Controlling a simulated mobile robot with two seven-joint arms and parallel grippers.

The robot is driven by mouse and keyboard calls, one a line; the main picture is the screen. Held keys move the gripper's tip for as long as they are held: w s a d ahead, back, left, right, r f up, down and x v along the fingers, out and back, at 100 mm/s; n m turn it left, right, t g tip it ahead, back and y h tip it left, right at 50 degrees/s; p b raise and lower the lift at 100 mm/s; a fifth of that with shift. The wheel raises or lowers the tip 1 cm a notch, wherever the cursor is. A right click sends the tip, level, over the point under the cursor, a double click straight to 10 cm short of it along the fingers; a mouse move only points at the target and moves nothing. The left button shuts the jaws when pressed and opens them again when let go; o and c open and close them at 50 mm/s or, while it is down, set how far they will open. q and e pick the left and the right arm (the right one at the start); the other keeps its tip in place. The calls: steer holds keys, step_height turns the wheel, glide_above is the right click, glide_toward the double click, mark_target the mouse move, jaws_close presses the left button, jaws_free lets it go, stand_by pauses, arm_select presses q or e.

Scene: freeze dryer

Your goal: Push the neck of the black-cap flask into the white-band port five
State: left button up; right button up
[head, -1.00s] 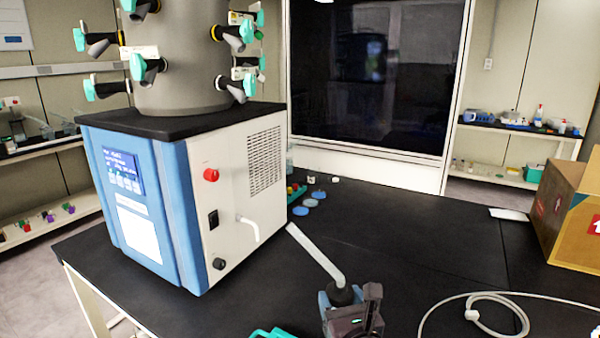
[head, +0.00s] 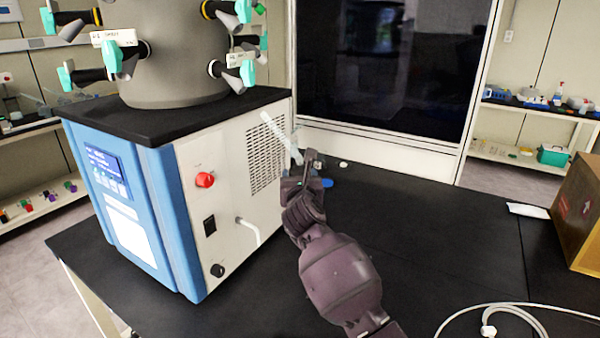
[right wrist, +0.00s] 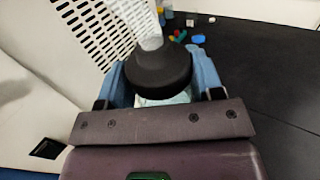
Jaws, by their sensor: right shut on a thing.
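My right gripper (head: 307,168) is raised beside the right side panel of the freeze dryer. It is shut on the black-cap flask, whose black cap (right wrist: 160,70) sits between the blue finger pads in the right wrist view. The flask's pale neck tube (head: 281,137) points up and left, in front of the vent grille, below and apart from the ports. A port with a pale band and teal valve handle (head: 232,72) is at the drum's lower right. A tag is above it, but I cannot read its number. My left gripper is not in view.
The grey drum (head: 165,75) carries several other ports with teal handles. The black dryer top (head: 190,118) juts out above the side panel. A drain spout (head: 248,230) sticks out below. A cardboard box (head: 577,215) and coiled hose (head: 490,328) are at right.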

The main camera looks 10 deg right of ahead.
steer(key=shift+w+a+r, duration=0.1)
steer(key=shift+a+r, duration=0.05)
steer(key=shift+r, duration=0.1)
steer(key=shift+w+a+r, duration=0.25)
steer(key=shift+a+r, duration=0.05)
steer(key=shift+r, duration=0.1)
steer(key=shift+w+a+r+b, duration=0.55)
steer(key=shift+r, duration=0.15)
arm_select(q)
steer(key=shift+p, duration=0.35)
arm_select(e)
steer(key=shift+w+a+r, duration=0.65)
steer(key=shift+w+r, duration=0.05)
steer(key=shift+r, duration=0.15)
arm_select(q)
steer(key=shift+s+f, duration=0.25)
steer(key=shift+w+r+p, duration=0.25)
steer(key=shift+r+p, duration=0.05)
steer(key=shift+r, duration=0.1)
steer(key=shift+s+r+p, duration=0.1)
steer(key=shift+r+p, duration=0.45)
arm_select(e)
steer(key=shift+w+a+r, duration=0.65)
steer(key=shift+a+r, duration=0.1)
steer(key=shift+r, duration=0.2)
steer(key=shift+r, duration=0.1)
stand_by(0.4)
